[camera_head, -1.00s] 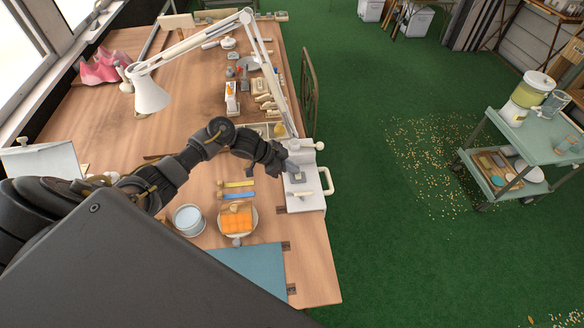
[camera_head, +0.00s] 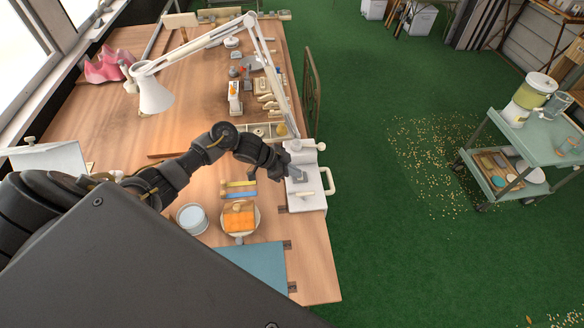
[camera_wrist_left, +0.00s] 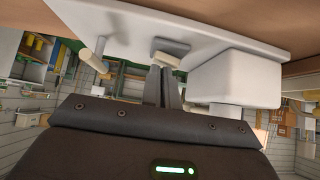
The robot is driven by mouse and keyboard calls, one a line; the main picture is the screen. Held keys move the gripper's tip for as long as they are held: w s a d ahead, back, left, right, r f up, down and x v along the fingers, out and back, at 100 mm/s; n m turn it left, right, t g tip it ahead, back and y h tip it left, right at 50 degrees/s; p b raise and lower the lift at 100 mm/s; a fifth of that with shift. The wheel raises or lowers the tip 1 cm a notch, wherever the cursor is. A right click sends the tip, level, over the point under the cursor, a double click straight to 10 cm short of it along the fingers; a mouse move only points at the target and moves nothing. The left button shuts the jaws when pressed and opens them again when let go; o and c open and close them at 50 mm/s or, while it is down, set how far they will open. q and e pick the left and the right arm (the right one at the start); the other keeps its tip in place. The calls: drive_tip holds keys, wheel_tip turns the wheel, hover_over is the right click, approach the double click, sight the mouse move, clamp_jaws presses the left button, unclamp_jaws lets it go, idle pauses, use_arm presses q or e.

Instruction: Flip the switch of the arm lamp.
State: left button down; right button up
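The white arm lamp stands at the right edge of the wooden table. Its shade (camera_head: 155,97) hangs over the table at the end of a jointed arm (camera_head: 198,43). Its white base (camera_head: 310,203) has a small pale switch block, which shows in the left wrist view (camera_wrist_left: 170,46). My left gripper (camera_head: 294,174) reaches down over the base. In the wrist view its fingers (camera_wrist_left: 165,72) are together, with their tips right at the switch block. I cannot tell whether they touch it. Nothing shows held between them. The inside of the shade is hidden. My right gripper is not in view.
Small tools and blocks (camera_head: 265,87) lie farther back. A green cart (camera_head: 550,138) stands apart at right; green floor between is mostly clear.

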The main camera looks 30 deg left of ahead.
use_arm(q)
drive_tip(key=r+p, duration=0.2)
drive_tip(key=p, duration=0.1)
drive_tip(key=r+p, duration=0.1)
drive_tip(key=r, duration=0.1)
drive_tip(key=shift+s+d+p, duration=0.2)
drive_tip(key=shift+s+p, duration=0.05)
drive_tip(key=shift+p, duration=0.15)
drive_tip(key=s+b+v, duration=0.1)
drive_tip(key=v, duration=0.9)
drive_tip(key=shift+d+b, duration=0.3)
drive_tip(key=shift+d, duration=0.15)
drive_tip(key=shift+s+f, duration=0.15)
